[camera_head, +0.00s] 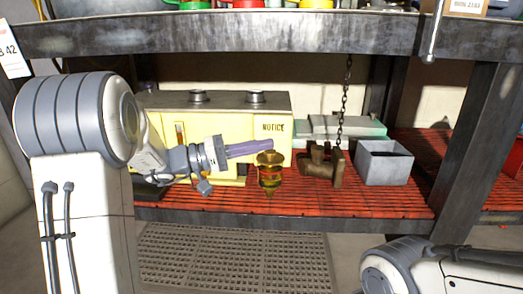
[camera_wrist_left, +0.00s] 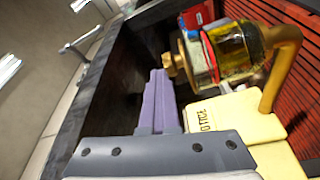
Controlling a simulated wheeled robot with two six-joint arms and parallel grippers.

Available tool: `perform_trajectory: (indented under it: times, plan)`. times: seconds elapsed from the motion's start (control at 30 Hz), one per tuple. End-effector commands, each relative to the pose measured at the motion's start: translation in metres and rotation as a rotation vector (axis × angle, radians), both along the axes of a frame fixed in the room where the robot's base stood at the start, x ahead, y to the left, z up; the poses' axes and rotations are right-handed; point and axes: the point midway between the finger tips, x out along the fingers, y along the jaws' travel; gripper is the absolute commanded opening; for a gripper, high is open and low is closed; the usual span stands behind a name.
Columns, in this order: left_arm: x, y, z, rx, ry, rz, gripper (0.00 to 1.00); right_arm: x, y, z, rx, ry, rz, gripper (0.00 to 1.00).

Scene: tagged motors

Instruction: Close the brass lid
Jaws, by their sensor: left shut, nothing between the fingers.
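A small brass and amber vessel (camera_head: 270,175) with a pointed lower end stands out at the front of the shelf, before the yellow box. Its brass top (camera_head: 269,157) looks like the lid; I cannot tell whether it is open or shut. In the left wrist view the amber glass body (camera_wrist_left: 236,48) has a red band, and a brass cap (camera_wrist_left: 188,58) faces the gripper. My left gripper (camera_head: 271,145) has purple fingers closed together and empty, just above the brass top. In the left wrist view the fingertips (camera_wrist_left: 158,75) are beside the cap; contact is unclear. My right gripper is out of view.
The yellow NOTICE box (camera_head: 272,127) stands behind the left gripper. A brown metal fitting (camera_head: 322,168), a hanging chain (camera_head: 346,95) and a grey open bin (camera_head: 384,163) are to the right. An upper shelf beam (camera_head: 230,34) crosses above. Red matting (camera_head: 330,203) is bare in front.

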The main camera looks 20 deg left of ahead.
Motion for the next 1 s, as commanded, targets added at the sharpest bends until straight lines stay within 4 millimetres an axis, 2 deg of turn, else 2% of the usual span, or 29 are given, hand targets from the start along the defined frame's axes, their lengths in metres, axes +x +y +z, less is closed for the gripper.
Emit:
perform_trajectory:
  times: [0.03, 0.57, 0.73, 0.9, 0.93, 1.0]
  plan:
    - [-0.001, 0.000, -0.006, 0.005, 0.004, -0.003, 0.00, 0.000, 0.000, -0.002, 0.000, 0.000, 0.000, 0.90]
    - [-0.001, 0.001, -0.008, 0.008, 0.004, 0.000, 0.00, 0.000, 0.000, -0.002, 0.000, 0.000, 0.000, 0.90]
    - [0.000, -0.001, 0.009, 0.007, -0.001, -0.002, 0.00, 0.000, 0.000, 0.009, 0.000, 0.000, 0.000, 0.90]
    - [0.001, -0.005, 0.048, 0.005, -0.011, -0.008, 0.00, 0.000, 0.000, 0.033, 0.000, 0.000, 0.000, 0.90]
    - [0.001, 0.006, 0.039, 0.001, -0.003, -0.002, 0.00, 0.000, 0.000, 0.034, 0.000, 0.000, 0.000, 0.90]
    - [-0.003, 0.023, 0.033, -0.002, -0.003, -0.001, 0.00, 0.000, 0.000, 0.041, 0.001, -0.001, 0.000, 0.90]
